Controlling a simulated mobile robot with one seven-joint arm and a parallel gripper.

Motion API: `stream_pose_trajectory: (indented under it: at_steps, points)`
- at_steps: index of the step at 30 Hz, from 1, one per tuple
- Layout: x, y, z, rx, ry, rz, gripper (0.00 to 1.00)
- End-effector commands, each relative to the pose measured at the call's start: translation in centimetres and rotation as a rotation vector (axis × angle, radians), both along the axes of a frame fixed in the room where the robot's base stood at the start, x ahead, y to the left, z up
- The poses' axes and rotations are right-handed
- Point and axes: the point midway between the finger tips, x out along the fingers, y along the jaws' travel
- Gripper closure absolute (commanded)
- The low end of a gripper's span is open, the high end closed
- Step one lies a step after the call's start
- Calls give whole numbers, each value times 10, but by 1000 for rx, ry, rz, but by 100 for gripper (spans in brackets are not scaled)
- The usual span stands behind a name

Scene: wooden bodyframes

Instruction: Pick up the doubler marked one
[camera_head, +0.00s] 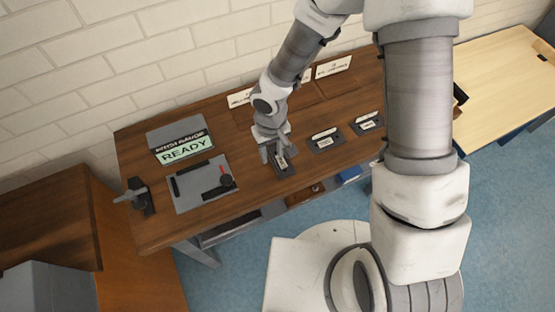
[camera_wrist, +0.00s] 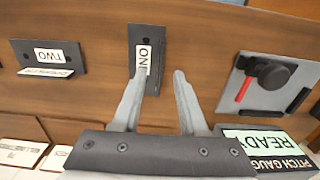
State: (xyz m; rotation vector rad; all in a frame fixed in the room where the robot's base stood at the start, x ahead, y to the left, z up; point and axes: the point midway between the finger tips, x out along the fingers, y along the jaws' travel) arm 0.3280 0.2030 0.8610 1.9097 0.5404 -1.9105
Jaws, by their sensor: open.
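The doubler marked ONE is a dark plate with a white label (camera_wrist: 145,38), lying on the brown bench top. In the head view the doubler (camera_head: 285,169) is at the bench's front middle, partly hidden by my gripper (camera_head: 276,150). The left finger's tip overlaps the lower end of the doubler in the picture, and the right finger's tip is to the right of the plate over bare wood. I cannot tell whether the finger touches the doubler.
The doubler marked TWO (camera_wrist: 50,56) lies to the left in the wrist view. A third dark plate (camera_head: 368,123) is farther right in the head view. A grey fixture (camera_head: 203,183) with a red lever and a READY sign (camera_head: 185,149) are on the left.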

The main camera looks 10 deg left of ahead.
Motion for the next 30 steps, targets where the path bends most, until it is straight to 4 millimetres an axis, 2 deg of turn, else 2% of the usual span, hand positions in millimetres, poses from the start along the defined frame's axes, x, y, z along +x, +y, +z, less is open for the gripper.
stream_pose_trajectory:
  at_steps: [1,4,13,20,30]
  points:
    - [-1,0,-10,-2,3,1,57]
    - [-1,1,-21,0,1,1,57]
    - [0,0,-24,1,0,0,57]
    - [0,0,-24,1,1,0,99]
    - [0,0,-23,1,1,0,100]
